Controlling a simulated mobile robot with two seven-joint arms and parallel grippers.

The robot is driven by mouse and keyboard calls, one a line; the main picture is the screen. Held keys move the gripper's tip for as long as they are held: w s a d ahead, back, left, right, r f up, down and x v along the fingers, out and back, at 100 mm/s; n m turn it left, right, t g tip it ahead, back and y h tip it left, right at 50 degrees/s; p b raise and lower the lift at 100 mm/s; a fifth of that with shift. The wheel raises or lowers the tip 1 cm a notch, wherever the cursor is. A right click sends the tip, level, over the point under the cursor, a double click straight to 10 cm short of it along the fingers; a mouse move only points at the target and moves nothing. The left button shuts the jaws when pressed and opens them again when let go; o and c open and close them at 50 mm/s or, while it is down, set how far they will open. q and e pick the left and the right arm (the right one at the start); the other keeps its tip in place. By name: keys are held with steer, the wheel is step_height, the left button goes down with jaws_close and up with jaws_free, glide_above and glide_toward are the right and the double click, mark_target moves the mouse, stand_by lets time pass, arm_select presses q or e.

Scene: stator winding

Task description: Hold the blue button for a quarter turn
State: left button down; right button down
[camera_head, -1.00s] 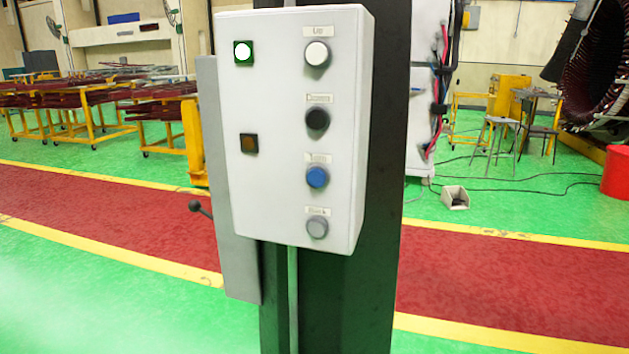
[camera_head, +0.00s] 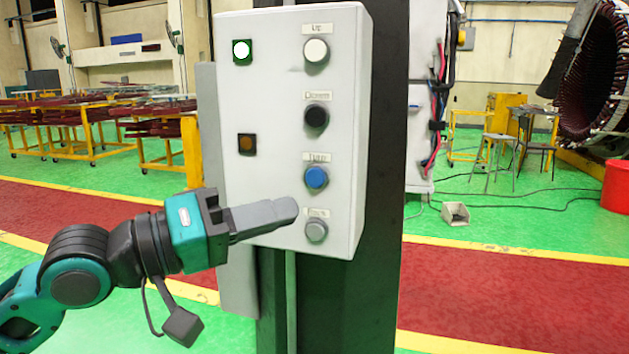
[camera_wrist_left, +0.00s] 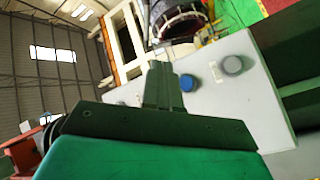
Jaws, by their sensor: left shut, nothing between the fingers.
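The blue button (camera_head: 316,178) is third from the top in the column of buttons on the white control box (camera_head: 275,190). It also shows in the left wrist view (camera_wrist_left: 187,83), just right of the fingertips. My left gripper (camera_head: 293,209) is shut and empty. In the head view its fingertips are just below and left of the blue button, left of the grey button (camera_head: 316,230). They look apart from the blue button, but the exact gap to the panel cannot be told. My right gripper is not in view.
Above the blue button are a black button (camera_head: 316,117) and a white button (camera_head: 315,50). A lit green-framed lamp (camera_head: 242,51) and an amber lamp (camera_head: 246,144) are on the left of the box. The box is mounted on a dark column (camera_head: 380,200).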

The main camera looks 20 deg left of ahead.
mark_target(315, 178)
arm_select(q)
steer(key=shift+w+d, duration=0.15)
steer(key=shift+w, duration=4.3)
steer(key=shift+w, duration=0.15)
steer(key=shift+w, duration=0.3)
steer(key=shift+w, duration=0.35)
stand_by(2.8)
